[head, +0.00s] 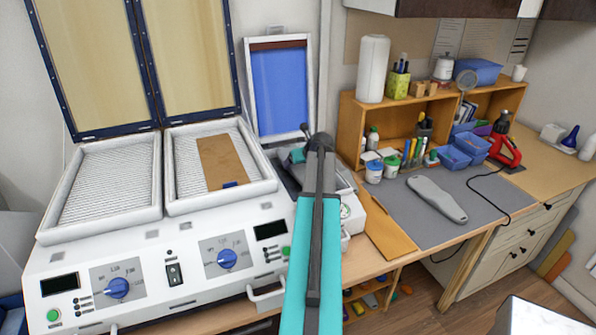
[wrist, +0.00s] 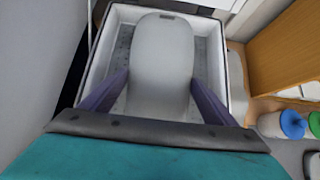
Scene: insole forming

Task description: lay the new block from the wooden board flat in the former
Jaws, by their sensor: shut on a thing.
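My gripper (wrist: 160,82) is shut on the sides of a pale grey block (wrist: 162,55) with a rounded far end and a small dark slot there. The block is over or in the white-walled former (wrist: 107,48) in the wrist view. I cannot tell whether it touches the former's floor. In the head view my arm and gripper (head: 297,156) cover most of the former (head: 350,184), and the block is mostly hidden. The blue-panelled frame (head: 281,90) stands upright behind the former. The wooden board (head: 388,228) on the bench shows nothing on it.
A white machine with two open trays (head: 108,180) stands at left, and a brown sheet (head: 225,160) lies in its right tray. A grey sole-shaped piece (head: 437,198) lies on the grey mat (head: 480,205). A wooden shelf (head: 350,130) stands close to the former's right.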

